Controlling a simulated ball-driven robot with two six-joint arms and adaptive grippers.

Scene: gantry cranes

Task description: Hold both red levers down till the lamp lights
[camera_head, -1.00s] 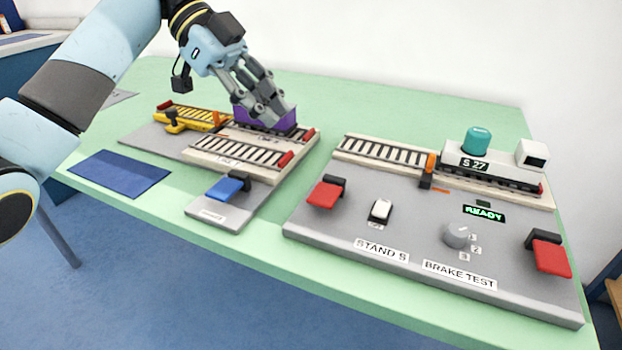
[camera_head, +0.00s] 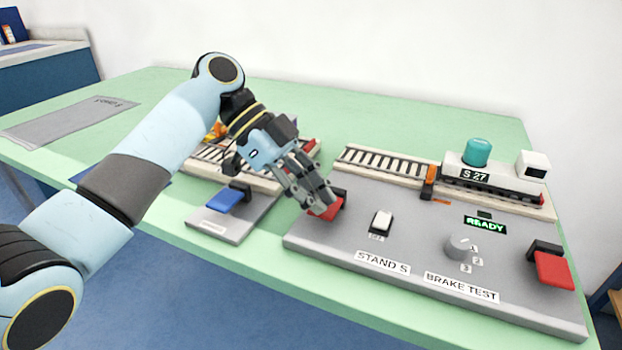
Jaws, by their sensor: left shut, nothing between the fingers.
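The left red lever (camera_head: 328,211) is at the left end of the grey brake test panel (camera_head: 345,246). My left gripper (camera_head: 318,208) is shut and empty, with its fingertips over this lever. I cannot tell whether they touch or press it. The right red lever (camera_head: 554,270) is at the panel's right end with nothing on it. A small display (camera_head: 485,225) on the panel shows READY in green. No other lit lamp is clear to see. My right gripper is not in view.
A white switch (camera_head: 381,221) and a grey knob (camera_head: 459,245) stand between the levers. Behind them is a track with a wagon marked S 27 (camera_head: 490,176). A blue lever (camera_head: 223,201) is left of the panel. The green table (camera_head: 400,105) is clear at the back.

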